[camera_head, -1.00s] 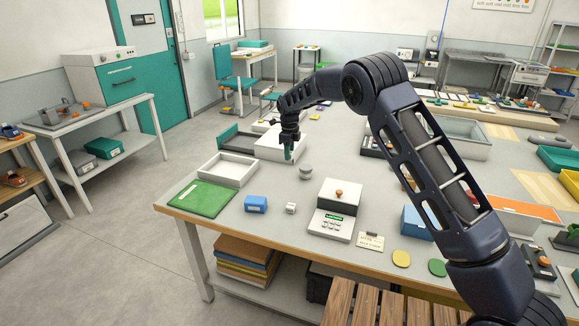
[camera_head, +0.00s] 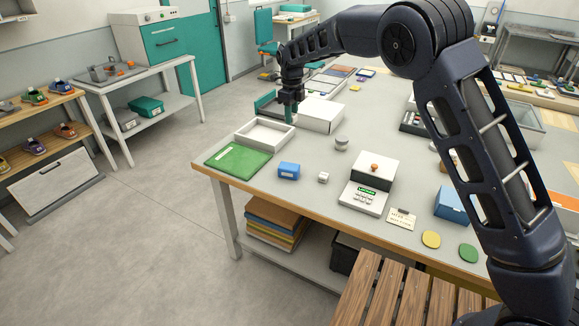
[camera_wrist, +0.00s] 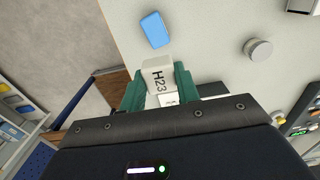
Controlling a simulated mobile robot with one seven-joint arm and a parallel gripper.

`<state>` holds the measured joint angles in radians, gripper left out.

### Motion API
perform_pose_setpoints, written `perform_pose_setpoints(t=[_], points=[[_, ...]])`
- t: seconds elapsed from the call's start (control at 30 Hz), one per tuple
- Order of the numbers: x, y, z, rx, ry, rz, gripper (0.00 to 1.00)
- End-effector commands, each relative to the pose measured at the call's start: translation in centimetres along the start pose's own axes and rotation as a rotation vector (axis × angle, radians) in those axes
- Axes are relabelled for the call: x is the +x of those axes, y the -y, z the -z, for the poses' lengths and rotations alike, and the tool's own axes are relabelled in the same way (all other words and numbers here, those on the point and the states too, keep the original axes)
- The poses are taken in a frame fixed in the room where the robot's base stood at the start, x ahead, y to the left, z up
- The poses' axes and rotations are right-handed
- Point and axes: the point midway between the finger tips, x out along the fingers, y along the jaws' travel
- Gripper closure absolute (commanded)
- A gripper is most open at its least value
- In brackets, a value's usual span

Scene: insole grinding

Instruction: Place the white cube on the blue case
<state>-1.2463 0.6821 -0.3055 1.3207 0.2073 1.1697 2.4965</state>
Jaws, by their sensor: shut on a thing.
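My gripper (camera_head: 290,114), with dark green fingers, is shut on a white cube marked "H23" (camera_wrist: 158,76), which shows between the fingertips in the wrist view. In the head view the fingers hide it. The gripper is in the air over the table.
A small white block (camera_head: 323,177) stands right of the blue case. A grey cylinder (camera_head: 341,143), a green folder (camera_head: 238,160), a white tray (camera_head: 265,134) and a scale (camera_head: 362,198) are around it. Bare table lies between them.

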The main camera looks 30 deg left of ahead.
Motion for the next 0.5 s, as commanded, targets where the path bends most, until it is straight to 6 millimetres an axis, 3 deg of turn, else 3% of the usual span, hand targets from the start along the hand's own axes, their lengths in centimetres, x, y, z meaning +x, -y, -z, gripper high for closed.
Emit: perform_pose_setpoints(t=[0.17, 0.5], points=[[0.5, -1.2, -0.3, -0.001, -0.001, -0.001, 0.89], [7.5, -1.2, -0.3, 0.000, -0.002, -0.001, 0.89]])
